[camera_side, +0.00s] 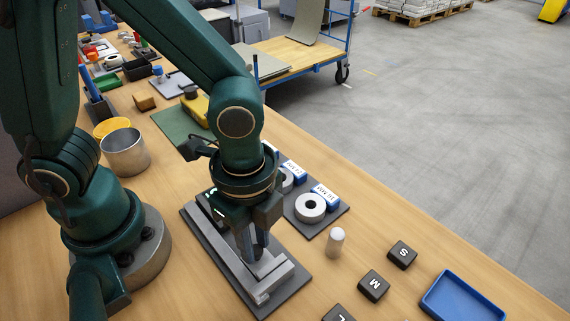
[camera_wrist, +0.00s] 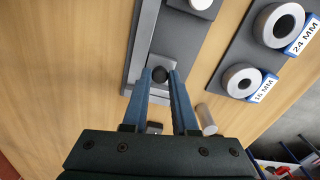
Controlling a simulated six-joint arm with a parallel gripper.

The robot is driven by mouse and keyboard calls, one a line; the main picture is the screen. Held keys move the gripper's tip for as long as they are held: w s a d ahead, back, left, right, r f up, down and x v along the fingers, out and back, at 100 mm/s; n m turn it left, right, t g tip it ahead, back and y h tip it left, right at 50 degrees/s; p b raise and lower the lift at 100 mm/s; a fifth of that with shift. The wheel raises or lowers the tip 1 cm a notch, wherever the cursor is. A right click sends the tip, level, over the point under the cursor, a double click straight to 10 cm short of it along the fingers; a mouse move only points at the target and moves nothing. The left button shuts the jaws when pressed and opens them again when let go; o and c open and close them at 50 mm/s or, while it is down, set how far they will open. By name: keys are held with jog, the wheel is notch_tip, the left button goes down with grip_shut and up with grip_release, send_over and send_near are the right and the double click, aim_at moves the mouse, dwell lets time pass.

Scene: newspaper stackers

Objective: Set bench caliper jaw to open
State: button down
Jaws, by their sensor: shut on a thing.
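The bench caliper (camera_side: 220,248) is a long grey metal beam on a dark base plate (camera_side: 289,306), lying on the wooden bench under my arm. In the wrist view its beam (camera_wrist: 147,30) runs up from the jaw block. A small grey jaw block with a round black knob (camera_wrist: 159,74) sits at the near end of the beam. My gripper (camera_side: 254,250) points down over that end. In the wrist view my gripper's fingers (camera_wrist: 160,76) stand either side of the knob, shut on it. In the side view the fingers hide the knob.
Steel rings (camera_side: 310,208) with blue size labels sit on a dark board beside the caliper. A pale round-topped peg (camera_side: 336,242), black lettered blocks (camera_side: 373,286) and a blue tray (camera_side: 462,298) lie to the right. A metal cup (camera_side: 125,152) stands left, near my arm.

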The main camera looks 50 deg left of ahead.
jog(key=shift+a, duration=2.25)
jog(key=c, duration=0.7)
grip_release()
jog(key=shift+r, duration=2.6)
